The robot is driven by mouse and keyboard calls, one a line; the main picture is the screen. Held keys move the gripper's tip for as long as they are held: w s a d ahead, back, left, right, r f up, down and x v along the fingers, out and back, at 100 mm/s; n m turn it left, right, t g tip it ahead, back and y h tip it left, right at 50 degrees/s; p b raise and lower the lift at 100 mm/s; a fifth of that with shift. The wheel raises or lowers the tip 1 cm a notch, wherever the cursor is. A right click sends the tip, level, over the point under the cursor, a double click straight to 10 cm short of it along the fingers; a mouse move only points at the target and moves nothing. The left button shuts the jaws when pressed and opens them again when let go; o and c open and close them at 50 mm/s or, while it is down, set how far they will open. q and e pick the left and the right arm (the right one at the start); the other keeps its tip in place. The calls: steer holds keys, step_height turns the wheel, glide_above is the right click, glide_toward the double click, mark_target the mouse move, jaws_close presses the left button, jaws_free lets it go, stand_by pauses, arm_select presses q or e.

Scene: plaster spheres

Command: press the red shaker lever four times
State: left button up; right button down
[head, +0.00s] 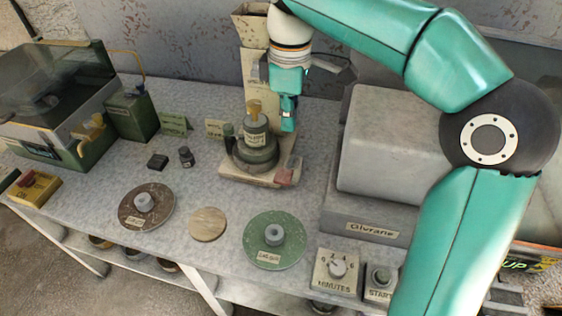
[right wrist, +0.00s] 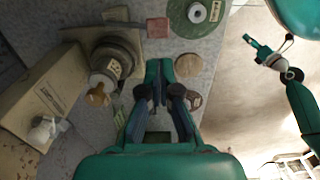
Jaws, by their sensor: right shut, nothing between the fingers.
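The shaker (head: 256,152) is a round dark green and grey stack with a brown knob on top, standing on a pale base plate (head: 232,177). Its red lever (head: 285,177) is at the plate's front right corner. In the right wrist view the red lever (right wrist: 157,27) lies beyond the fingertips, near the top. My right gripper (head: 288,118) is shut and empty, above and behind the lever and just right of the shaker, apart from the lever. My left gripper (right wrist: 265,53) shows only small at the upper right of the right wrist view.
A green disc (head: 274,240), a wooden disc (head: 207,224) and a brown disc (head: 146,206) lie along the front of the table. A large grey box (head: 390,150) stands right of the shaker. Dial and start boxes (head: 337,272) sit at the front right. A tall tan box (head: 254,67) stands behind.

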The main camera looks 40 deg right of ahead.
mark_target(285, 175)
steer(key=f, duration=0.9)
steer(key=w+f, duration=0.1)
steer(key=f, duration=0.4)
steer(key=shift+f+b, duration=0.25)
steer(key=shift+b, duration=0.05)
arm_select(q)
steer(key=shift+w+a+f, duration=0.1)
steer(key=shift+w+f, duration=0.1)
steer(key=shift+f, duration=0.2)
arm_select(e)
steer(key=f+h+b, duration=0.1)
steer(key=f+b, duration=0.1)
steer(key=b, duration=0.1)
steer(key=s+a+f+t+h+b, duration=0.1)
steer(key=f+b, duration=0.1)
steer(key=b, duration=0.2)
steer(key=a+f+t+h+b, duration=0.1)
steer(key=f+b, duration=0.1)
steer(key=b, duration=0.1)
steer(key=shift+s+b, duration=0.4)
steer(key=shift+f, duration=0.25)
arm_select(q)
step_height(285, 175, down, 11)
arm_select(e)
steer(key=shift+s+a+f, duration=0.1)
steer(key=shift+s+a, duration=0.05)
steer(key=shift+s, duration=0.05)
arm_select(q)
steer(key=shift+f, duration=0.1)
